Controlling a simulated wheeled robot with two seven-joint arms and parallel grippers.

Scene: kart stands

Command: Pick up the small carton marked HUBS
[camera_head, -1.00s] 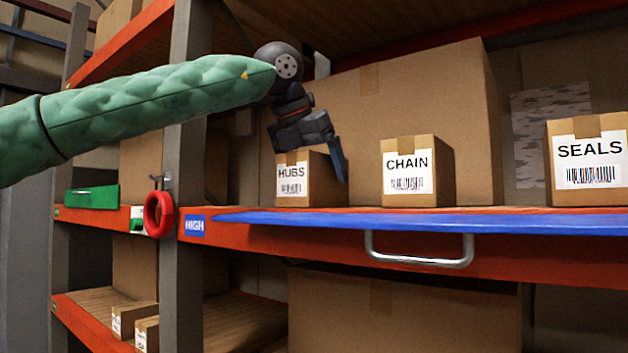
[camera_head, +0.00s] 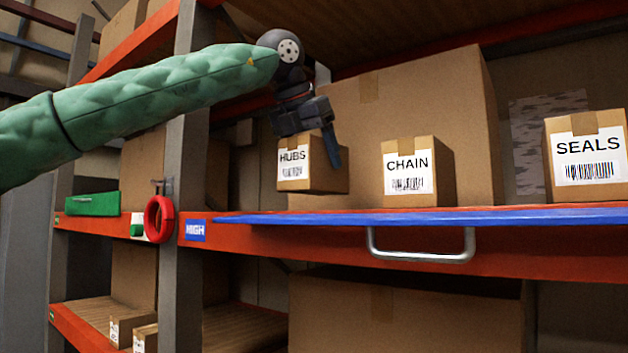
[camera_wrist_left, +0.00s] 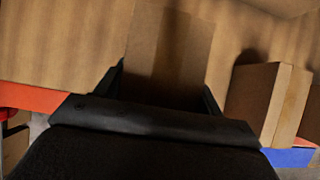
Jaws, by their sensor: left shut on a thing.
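The small HUBS carton (camera_head: 293,172) is at the left end of the upper shelf in the head view, with its label facing out. My left gripper (camera_head: 318,148) is shut on it from above, one finger showing down its right side. The carton's bottom sits higher than the CHAIN carton's bottom, so it appears lifted clear of the shelf. In the left wrist view the HUBS carton (camera_wrist_left: 170,50) stands between the two fingers (camera_wrist_left: 165,88). My right gripper is not in view.
The CHAIN carton (camera_head: 408,172) stands just right, and the SEALS carton (camera_head: 587,155) farther right. A big box (camera_head: 430,110) is behind. A grey post (camera_head: 180,250) with a red ring (camera_head: 159,219) is at left. A blue strip (camera_head: 420,218) with a handle (camera_head: 420,257) runs along the front edge.

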